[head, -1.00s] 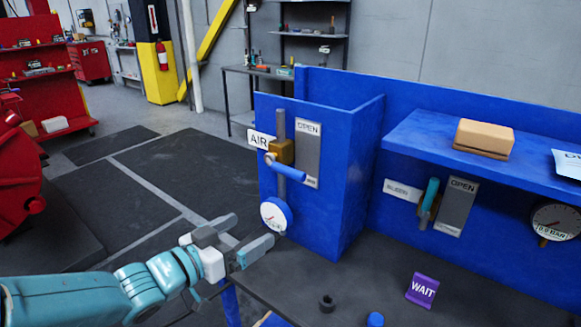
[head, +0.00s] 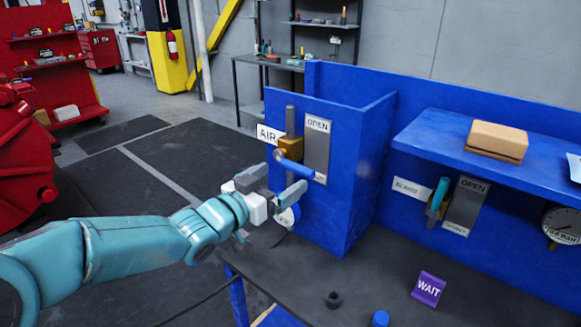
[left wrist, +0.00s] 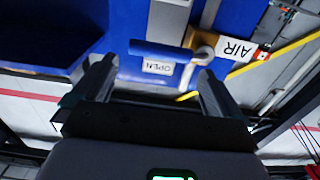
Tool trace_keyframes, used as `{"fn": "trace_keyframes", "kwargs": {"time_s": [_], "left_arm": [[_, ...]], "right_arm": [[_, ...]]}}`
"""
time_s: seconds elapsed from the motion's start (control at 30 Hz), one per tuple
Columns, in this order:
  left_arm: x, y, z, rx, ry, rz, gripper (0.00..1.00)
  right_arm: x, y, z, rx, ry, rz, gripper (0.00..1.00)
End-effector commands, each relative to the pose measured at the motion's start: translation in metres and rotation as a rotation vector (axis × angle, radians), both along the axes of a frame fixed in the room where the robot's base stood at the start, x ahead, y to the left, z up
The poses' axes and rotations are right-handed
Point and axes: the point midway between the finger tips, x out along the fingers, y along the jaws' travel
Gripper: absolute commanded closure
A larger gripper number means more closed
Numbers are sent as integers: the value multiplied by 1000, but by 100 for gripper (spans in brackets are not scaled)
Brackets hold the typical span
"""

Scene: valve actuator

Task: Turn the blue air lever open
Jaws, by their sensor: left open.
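The blue air lever (head: 307,171) sits on a brass valve (head: 290,145) on the blue panel, beside the AIR sign (head: 269,134). It slopes down to the right, its free end across the lower part of the grey OPEN plate (head: 317,140). My left gripper (head: 276,184) is open and empty, just below and in front of the lever. In the left wrist view, which is upside down, the lever (left wrist: 160,50) lies beyond the gap between the two fingertips and appears apart from them. My right gripper is not in view.
A gauge (head: 287,217) is partly hidden behind my left gripper. The dark bench top (head: 290,270) holds a purple WAIT sign (head: 428,289), a black nut (head: 332,299) and a blue knob (head: 380,318). A second lever (head: 440,193) and a shelf with a box (head: 497,141) are to the right.

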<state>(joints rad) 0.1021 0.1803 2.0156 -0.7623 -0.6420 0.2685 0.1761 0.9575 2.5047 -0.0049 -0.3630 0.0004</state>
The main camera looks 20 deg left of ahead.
Motion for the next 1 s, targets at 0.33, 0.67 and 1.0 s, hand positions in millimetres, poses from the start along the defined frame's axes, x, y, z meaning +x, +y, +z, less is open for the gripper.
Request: {"fn": "trace_keyframes", "kwargs": {"time_s": [0.33,0.67,1.0], "left_arm": [[43,-15,0,0,0,0,0],[45,-15,0,0,-1,0,13],[44,-17,0,-6,1,-1,62]], "right_arm": [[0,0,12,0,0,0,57],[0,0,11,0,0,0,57],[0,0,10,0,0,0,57]]}}
